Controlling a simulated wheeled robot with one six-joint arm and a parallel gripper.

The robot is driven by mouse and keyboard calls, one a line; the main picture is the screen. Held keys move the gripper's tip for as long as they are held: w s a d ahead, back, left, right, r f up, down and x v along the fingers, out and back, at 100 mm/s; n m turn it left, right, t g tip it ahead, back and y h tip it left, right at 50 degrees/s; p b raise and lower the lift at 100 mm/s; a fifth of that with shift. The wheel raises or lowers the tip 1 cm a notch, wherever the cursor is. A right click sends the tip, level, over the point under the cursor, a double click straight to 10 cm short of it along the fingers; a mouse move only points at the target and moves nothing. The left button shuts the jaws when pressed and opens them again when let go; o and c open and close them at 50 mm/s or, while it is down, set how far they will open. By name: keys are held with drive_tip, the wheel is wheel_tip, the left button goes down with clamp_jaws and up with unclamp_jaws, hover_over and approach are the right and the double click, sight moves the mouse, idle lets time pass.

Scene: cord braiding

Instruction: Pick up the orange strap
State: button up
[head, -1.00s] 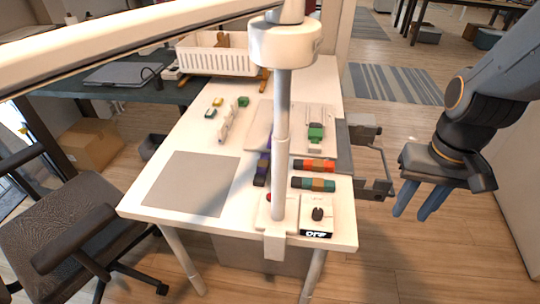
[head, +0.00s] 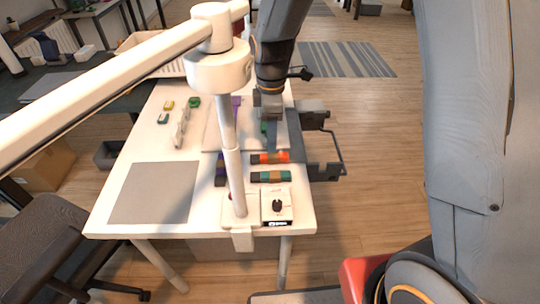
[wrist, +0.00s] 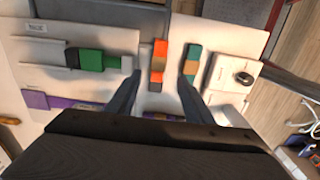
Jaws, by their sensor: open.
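The orange strap (head: 270,158) lies on the white table, right of the lamp pole, with a dark end and a brown band. In the wrist view the orange strap (wrist: 159,62) shows between my two fingers. My gripper (wrist: 157,100) is open and empty, with its fingers apart on either side of the strap's line. In the head view my gripper (head: 270,135) hangs over the table just behind the strap. I cannot tell its exact height above it.
A teal strap (head: 271,177) lies parallel in front, close to one finger; a purple strap (head: 220,168) lies left. A green piece (wrist: 92,60) sits on a board. A white box with a black knob (head: 277,206) and the lamp pole (head: 232,160) stand nearby. The grey mat (head: 152,193) is clear.

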sight(270, 156)
drive_tip(key=shift+w+a+f+p, duration=0.1)
drive_tip(key=shift+f+p, duration=0.45)
drive_tip(key=shift+f, duration=1.35)
drive_tip(key=shift+w+a+f+p, duration=0.1)
drive_tip(key=shift+f+p, duration=0.45)
drive_tip(key=shift+f, duration=1.35)
drive_tip(key=shift+c, duration=0.4)
drive_tip(key=c, duration=1.1)
